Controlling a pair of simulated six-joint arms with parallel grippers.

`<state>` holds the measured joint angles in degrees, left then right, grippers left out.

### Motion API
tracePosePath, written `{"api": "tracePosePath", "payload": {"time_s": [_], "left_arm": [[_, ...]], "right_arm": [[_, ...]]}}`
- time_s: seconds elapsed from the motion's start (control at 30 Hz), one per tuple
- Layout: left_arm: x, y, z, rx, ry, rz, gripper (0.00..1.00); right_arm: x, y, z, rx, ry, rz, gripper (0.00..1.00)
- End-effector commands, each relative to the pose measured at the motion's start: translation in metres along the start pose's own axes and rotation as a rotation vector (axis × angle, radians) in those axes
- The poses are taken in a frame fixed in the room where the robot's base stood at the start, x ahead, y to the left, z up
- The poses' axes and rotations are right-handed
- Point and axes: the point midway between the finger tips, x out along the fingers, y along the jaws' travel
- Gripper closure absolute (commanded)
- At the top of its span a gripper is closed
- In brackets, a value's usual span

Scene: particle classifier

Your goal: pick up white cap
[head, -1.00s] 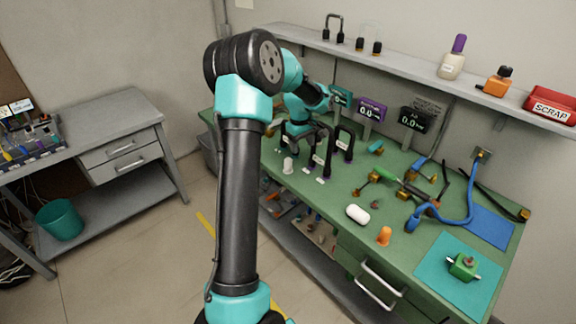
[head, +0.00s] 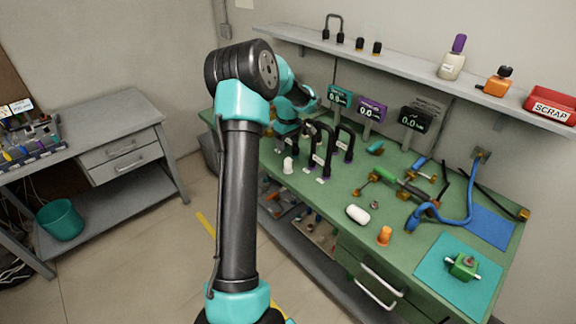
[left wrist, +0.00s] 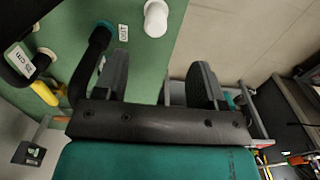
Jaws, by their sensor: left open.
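A small upright white cap (head: 288,165) stands on the green bench near its left front edge, in front of the black arches. It also shows at the top of the left wrist view (left wrist: 156,18), beyond the fingertips. My left gripper (left wrist: 160,78) is open, its two dark fingers wide apart with nothing between them. The cap lies apart from both fingers, between their directions. In the head view the left gripper is small and partly hidden among the dark arches. My right gripper is not in view.
Black arches (head: 346,143) stand close beside the cap; one shows beside the left finger in the wrist view, near an "OUT" label (left wrist: 123,32). A white rounded object (head: 357,214) and an orange cone (head: 385,236) lie further right. Displays (head: 340,96) stand behind.

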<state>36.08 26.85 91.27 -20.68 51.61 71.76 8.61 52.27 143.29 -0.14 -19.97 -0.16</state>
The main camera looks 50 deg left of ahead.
Motion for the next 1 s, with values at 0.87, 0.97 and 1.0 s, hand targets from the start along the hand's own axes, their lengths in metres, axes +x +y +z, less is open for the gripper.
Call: {"api": "tracePosePath", "payload": {"time_s": [0.87,0.97,1.0], "left_arm": [[0.071,0.001,-0.001,0.0,0.0,-0.001,0.36],[0.08,0.002,-0.001,0.0,-0.001,-0.003,0.36],[0.085,0.003,-0.002,0.0,-0.001,-0.003,0.36]], "right_arm": [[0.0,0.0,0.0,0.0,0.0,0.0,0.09],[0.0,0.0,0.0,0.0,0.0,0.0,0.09],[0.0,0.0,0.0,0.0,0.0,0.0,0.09]]}}
